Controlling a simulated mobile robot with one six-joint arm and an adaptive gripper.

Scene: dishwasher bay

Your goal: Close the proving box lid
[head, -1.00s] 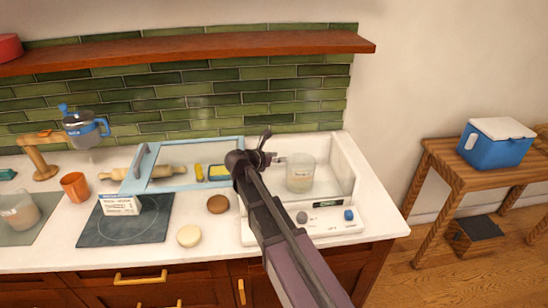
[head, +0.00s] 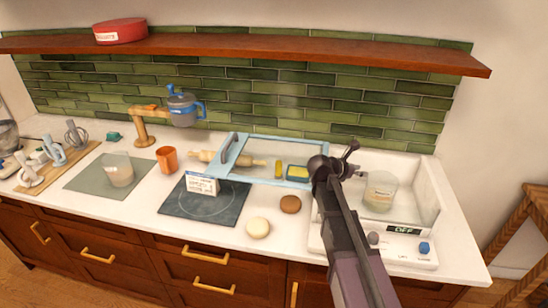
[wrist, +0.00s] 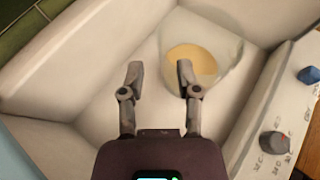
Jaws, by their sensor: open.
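The proving box (head: 428,205) is a white open-topped box at the right end of the counter, with an "OFF" display and knobs on its front. Its lid (head: 233,157), a clear panel in a light blue frame with a grey handle (head: 227,150), lies folded open to the left of the box. A clear jar of pale dough (head: 380,192) stands inside the box; it also shows in the wrist view (wrist: 205,60). My gripper (head: 352,160) is open and empty over the box's left part. In the wrist view, its fingers (wrist: 158,72) point into the box, the right fingertip overlapping the jar.
A rolling pin (head: 205,156), yellow item (head: 278,168) and sponge (head: 298,171) show through or near the lid. A shelf (head: 250,47) overhangs.

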